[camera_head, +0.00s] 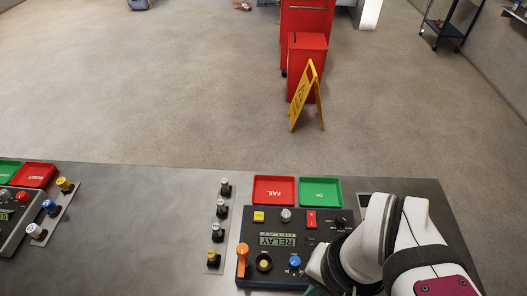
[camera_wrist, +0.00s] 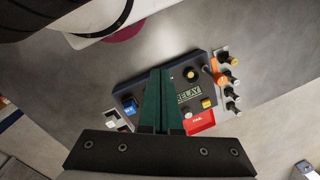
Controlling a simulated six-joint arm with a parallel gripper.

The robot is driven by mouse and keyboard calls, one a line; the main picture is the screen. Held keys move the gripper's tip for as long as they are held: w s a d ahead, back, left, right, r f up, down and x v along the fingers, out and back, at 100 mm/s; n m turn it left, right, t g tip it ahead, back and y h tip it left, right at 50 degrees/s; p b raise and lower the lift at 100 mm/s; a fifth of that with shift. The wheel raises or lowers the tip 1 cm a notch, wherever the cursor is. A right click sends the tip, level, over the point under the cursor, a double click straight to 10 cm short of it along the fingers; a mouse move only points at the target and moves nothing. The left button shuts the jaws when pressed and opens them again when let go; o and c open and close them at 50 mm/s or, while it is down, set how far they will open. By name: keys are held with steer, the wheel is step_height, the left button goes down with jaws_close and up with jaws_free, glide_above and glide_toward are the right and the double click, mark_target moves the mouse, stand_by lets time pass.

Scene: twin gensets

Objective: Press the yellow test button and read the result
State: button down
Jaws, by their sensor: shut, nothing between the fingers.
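The near relay panel (camera_head: 330,238) is a dark box with a display (camera_head: 278,240) that reads "RELAY". A yellow square button (camera_head: 258,216) is at its upper left, and a round yellow button in a black ring (camera_head: 264,264) is lower down. I cannot read which is the test button. The wrist view shows the square one (camera_wrist: 206,103) and the round one (camera_wrist: 190,73), both right of my fingers. My gripper (camera_wrist: 160,72) has its dark green fingers shut and empty, covering part of the panel there. In the head view my arm mostly hides it.
The panel also has an orange lever (camera_head: 242,258), a blue knob (camera_head: 294,262), a grey knob (camera_head: 286,214) and a red switch (camera_head: 311,219). A red FAIL tray (camera_head: 274,190) and green OK tray (camera_head: 320,191) lie behind. Several knobs stand on a strip (camera_head: 213,258) to the left.

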stand_by(0.3)
steer(key=m+t+y, duration=0.3)
steer(key=m+y, duration=0.4)
glide_above(263, 216)
step_height(263, 216, down, 6)
steer(key=shift+d+r, duration=0.1)
steer(key=shift+f, duration=4.45)
steer(key=shift+f, duration=0.4)
